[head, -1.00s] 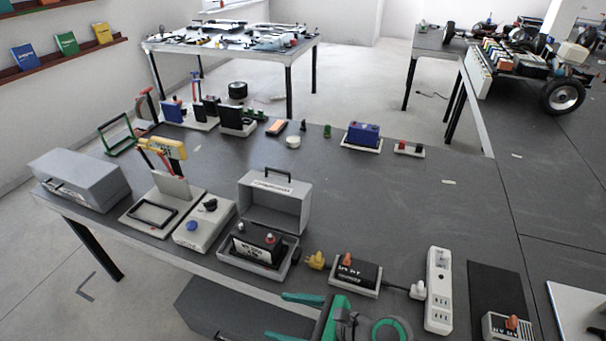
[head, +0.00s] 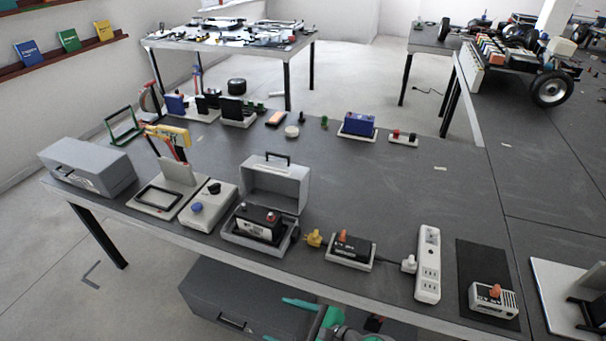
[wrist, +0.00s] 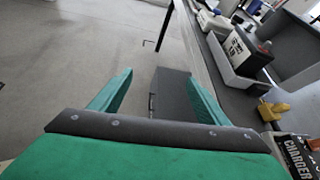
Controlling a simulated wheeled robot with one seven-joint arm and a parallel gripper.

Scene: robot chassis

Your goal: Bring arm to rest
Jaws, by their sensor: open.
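My gripper (wrist: 158,95) is open and empty in the wrist view, its two green fingers spread apart over the grey floor and a dark grey box. In the head view, one green finger (head: 300,304) and part of my green arm show at the bottom edge, in front of the table's near edge. The rest of my arm is cut off by the frame.
The grey table (head: 400,200) bears a black battery (head: 258,222) in an open case, a charger (head: 350,246), a power strip (head: 428,265) and a grey toolbox (head: 88,166). A dark grey drawer box (head: 240,290) stands below the table's near edge.

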